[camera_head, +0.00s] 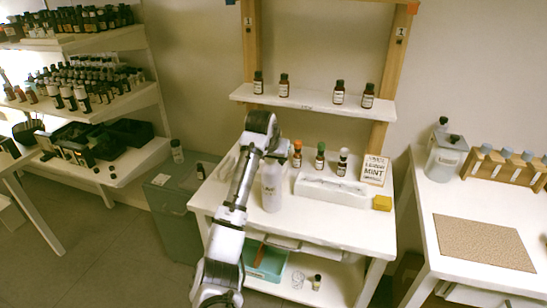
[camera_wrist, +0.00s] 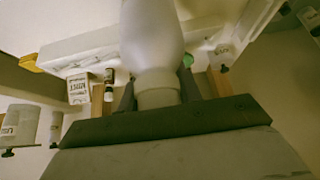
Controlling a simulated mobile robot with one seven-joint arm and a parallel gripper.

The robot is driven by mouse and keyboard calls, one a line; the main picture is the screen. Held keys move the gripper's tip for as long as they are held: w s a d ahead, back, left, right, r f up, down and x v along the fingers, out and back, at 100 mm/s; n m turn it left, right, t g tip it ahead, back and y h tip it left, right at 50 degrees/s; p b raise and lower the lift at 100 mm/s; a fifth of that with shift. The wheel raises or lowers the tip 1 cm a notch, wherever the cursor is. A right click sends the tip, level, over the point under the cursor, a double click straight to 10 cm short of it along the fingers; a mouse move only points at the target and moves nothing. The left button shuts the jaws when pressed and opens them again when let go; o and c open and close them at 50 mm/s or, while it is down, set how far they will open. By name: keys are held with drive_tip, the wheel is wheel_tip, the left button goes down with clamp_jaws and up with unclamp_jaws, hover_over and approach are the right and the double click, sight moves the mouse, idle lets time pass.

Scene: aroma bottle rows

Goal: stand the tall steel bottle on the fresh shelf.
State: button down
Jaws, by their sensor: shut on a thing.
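The tall pale bottle (camera_head: 272,188), which looks whitish-grey, is upright over the left part of the middle table; I cannot tell whether its base touches the top. In the wrist view the bottle (camera_wrist: 152,35) fills the upper middle, its narrow neck between the two fingers. My gripper (camera_wrist: 157,92) is shut on that neck; in the head view my arm partly hides it. The wall shelf (camera_head: 312,103) above the table carries two small brown bottles at left and two at right, with a bare gap between. Its front label is too small to read.
A white tray (camera_head: 330,190) lies on the table, with dropper bottles (camera_head: 320,156) behind it. A Lemon Mint card (camera_head: 374,170) and a yellow block (camera_head: 382,203) are at right. Wooden posts flank the shelf. A teal bin (camera_head: 266,262) sits below.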

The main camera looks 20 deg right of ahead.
drive_tip(key=shift+f, duration=0.1)
drive_tip(key=c, duration=1)
unclamp_jaws()
drive_tip(key=shift+f, duration=0.1)
drive_tip(key=shift+o, duration=0.2)
drive_tip(key=b+v, duration=0.3)
drive_tip(key=v, duration=0.9)
